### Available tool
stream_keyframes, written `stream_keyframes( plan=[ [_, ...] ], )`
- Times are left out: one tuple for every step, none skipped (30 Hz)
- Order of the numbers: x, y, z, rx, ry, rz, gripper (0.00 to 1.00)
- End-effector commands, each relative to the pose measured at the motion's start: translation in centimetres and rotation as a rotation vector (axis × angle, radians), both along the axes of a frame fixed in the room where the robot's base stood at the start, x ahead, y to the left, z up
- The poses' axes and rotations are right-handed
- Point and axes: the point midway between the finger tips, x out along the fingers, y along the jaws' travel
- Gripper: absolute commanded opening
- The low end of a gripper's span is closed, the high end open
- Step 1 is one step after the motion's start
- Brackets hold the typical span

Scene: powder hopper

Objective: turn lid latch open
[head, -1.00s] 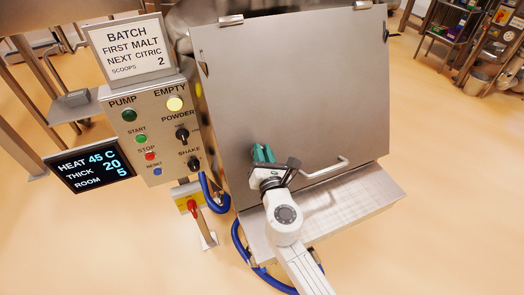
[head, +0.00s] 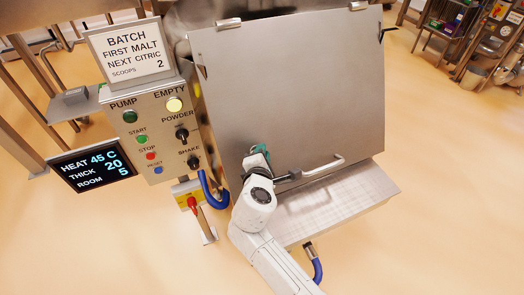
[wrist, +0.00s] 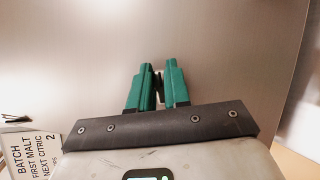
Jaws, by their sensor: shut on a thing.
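The hopper's steel lid (head: 300,85) is a large flat grey panel, and it looks shut. A bar handle (head: 322,168) runs along its lower edge. My gripper (head: 260,152) is at the lid's lower left, left of the handle. In the wrist view my gripper's green fingers (wrist: 158,78) point at the lid face. They are closed on a small dark and metal part between them, the lid latch (wrist: 159,86). Most of the latch is hidden by the fingers, so its angle is hard to tell. In the head view my wrist hides it.
A control panel (head: 152,140) with buttons and knobs stands left of the lid, under a batch sign (head: 126,48). A dark readout screen (head: 92,168) hangs lower left. A steel shelf (head: 350,200) juts out below the lid. A blue hose (head: 212,192) hangs beside the panel.

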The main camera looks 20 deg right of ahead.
Motion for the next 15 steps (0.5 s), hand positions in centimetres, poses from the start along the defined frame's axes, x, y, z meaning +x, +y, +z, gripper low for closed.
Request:
stream_keyframes(
  plan=[
    [-0.03,-0.01,0.11,0.03,0.002,-0.016,0.0],
    [-0.05,-0.02,0.08,0.048,0.002,-0.027,0.0],
    [-0.06,-0.01,0.06,0.07,0.002,-0.037,0.0],
    [-0.07,-0.03,0.01,0.087,0.002,-0.046,0.0],
    [-0.09,-0.04,-0.01,0.102,0.002,-0.055,0.0],
    [-0.08,-0.05,-0.02,0.12,0.002,-0.064,0.0],
    [-0.09,-0.06,-0.05,0.133,0.002,-0.071,0.0],
    [-0.09,-0.07,-0.08,0.146,0.001,-0.078,0.0],
    [-0.11,-0.1,-0.1,0.16,0.002,-0.086,0.0],
    [-0.11,-0.1,-0.11,0.169,0.002,-0.091,0.0],
    [-0.11,-0.11,-0.12,0.178,0.002,-0.095,0.0],
    [-0.1,-0.11,-0.15,0.189,0.002,-0.1,0.0],
    [-0.12,-0.12,-0.17,0.196,0.001,-0.104,0.0],
    [-0.11,-0.12,-0.2,0.202,0.001,-0.107,0.0],
    [-0.13,-0.13,-0.21,0.208,0.002,-0.111,0.0]
  ],
)
